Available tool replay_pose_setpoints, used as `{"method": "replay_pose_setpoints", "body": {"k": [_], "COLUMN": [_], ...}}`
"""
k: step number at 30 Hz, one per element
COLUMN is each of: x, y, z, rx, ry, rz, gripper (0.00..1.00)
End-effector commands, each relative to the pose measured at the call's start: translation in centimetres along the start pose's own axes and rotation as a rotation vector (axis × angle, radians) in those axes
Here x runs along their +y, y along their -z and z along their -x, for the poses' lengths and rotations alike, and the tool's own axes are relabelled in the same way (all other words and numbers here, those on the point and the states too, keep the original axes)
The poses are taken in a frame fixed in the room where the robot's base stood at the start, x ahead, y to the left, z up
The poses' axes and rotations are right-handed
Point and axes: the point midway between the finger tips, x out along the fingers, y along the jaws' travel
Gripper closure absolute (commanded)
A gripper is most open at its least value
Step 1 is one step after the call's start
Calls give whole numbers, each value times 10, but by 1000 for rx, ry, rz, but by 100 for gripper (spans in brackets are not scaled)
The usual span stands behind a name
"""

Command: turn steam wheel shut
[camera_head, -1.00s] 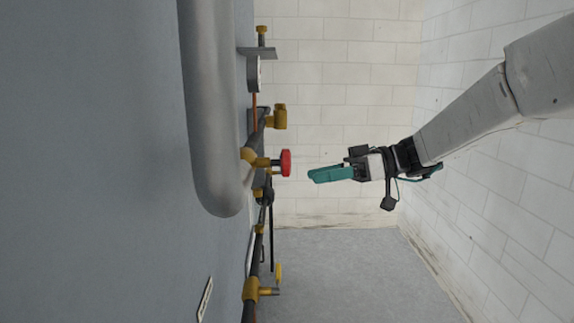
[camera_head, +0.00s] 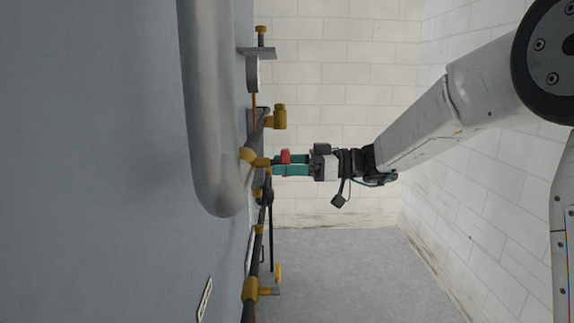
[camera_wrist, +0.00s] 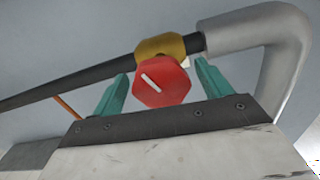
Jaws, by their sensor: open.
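The steam wheel is a small red knob with a white line (camera_wrist: 158,82) on a brass valve body (camera_wrist: 160,47). In the head view the red wheel (camera_head: 285,156) shows between the teal fingers of my gripper (camera_head: 291,164). In the wrist view my gripper (camera_wrist: 162,90) is open, with one teal finger on each side of the wheel. Small gaps seem to show between the fingers and the wheel. The white line on the wheel slants from upper left to lower right. In the head view the fingers partly hide the wheel.
A thick grey pipe (camera_head: 212,110) bends close to the valve. A brass fitting (camera_head: 279,116) lies above the wheel in the head view, and a yellow-handled valve (camera_head: 278,273) below it. A white block wall (camera_head: 340,60) stands behind; the floor (camera_head: 340,270) looks clear.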

Motion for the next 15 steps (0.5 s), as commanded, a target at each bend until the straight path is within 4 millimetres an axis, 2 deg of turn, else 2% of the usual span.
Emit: {"method": "replay_pose_setpoints", "body": {"k": [3,4,6,9,15], "x": [0,0,0,0,0], "y": [0,0,0,0,0], "z": [0,0,0,0,0], "rx": [0,0,0,0,0], "ry": [0,0,0,0,0], "rz": [0,0,0,0,-6], "gripper": [23,25,45,68,67]}}
